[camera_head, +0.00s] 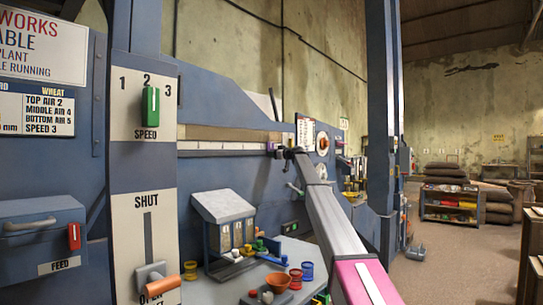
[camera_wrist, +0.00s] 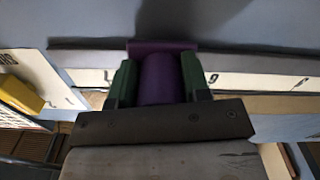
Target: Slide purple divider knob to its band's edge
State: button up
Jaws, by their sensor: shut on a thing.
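The purple divider knob (camera_wrist: 160,78) sits between the two green fingers of my gripper (camera_wrist: 155,82) in the wrist view. The fingers are shut on its rounded body, and its wider purple plate shows beyond them. In the head view my gripper (camera_head: 281,152) is small and far off, at the right end of a long pale scale strip (camera_head: 222,146) on the blue machine. The knob shows there only as a small dark purple spot (camera_head: 270,147). In the wrist view the scale (camera_wrist: 235,80) has printed marks on both sides of the knob, but my gripper hides the part behind it. The band's edge cannot be made out.
A yellow block (camera_wrist: 20,94) lies at the left of the wrist view. Below the strip, a bench (camera_head: 235,285) holds a grey sample box (camera_head: 225,215) and several small coloured pots. A green speed lever (camera_head: 151,107) and a shut-off lever (camera_head: 155,278) stand at left.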

jog(key=o, duration=1.3)
jog(key=shift+s+d, duration=0.1)
jog(key=v, duration=1)
jog(key=shift+s+d, duration=0.2)
jog(key=shift+d, duration=0.05)
jog(key=shift+d, duration=0.1)
